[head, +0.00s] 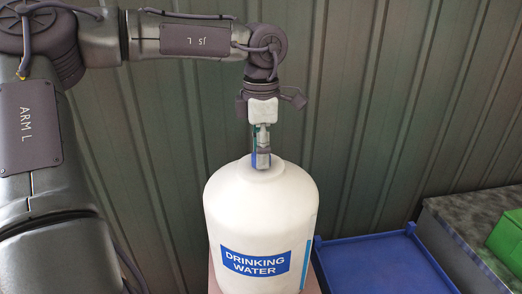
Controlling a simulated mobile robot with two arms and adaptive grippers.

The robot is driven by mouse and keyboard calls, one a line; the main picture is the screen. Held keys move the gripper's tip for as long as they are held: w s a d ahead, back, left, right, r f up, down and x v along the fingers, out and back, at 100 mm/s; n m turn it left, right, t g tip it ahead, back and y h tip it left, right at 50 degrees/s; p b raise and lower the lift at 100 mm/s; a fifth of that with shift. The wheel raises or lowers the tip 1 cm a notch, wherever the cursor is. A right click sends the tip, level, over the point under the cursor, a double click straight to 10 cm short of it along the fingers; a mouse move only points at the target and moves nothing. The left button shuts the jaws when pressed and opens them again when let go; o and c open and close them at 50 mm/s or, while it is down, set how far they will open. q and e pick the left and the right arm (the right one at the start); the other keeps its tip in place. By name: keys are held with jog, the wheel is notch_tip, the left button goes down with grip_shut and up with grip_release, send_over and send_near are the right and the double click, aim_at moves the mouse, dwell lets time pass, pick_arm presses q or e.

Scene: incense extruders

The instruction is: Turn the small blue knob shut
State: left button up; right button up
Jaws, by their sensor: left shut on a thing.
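A white rounded water container (262,205) with a blue "DRINKING WATER" label stands in the middle of the head view. My left gripper (262,151) points straight down over the container's top. It is shut around the small fitting at the neck. A bit of blue (254,160), which looks like the small blue knob, shows at the fingertips, mostly hidden by the fingers. How far the knob is turned cannot be seen. My right gripper is not in view.
A blue tray (411,238) lies to the right of the container. A grey speckled surface (458,220) with a green object (508,240) is at the far right. A ribbed green wall (370,100) stands close behind the container.

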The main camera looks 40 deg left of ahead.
pick_arm(q)
jog(key=shift+r, duration=0.1)
dwell(0.4)
jog(key=o, duration=1.1)
jog(key=shift+o, duration=0.2)
notch_tip(320, 180, up, 12)
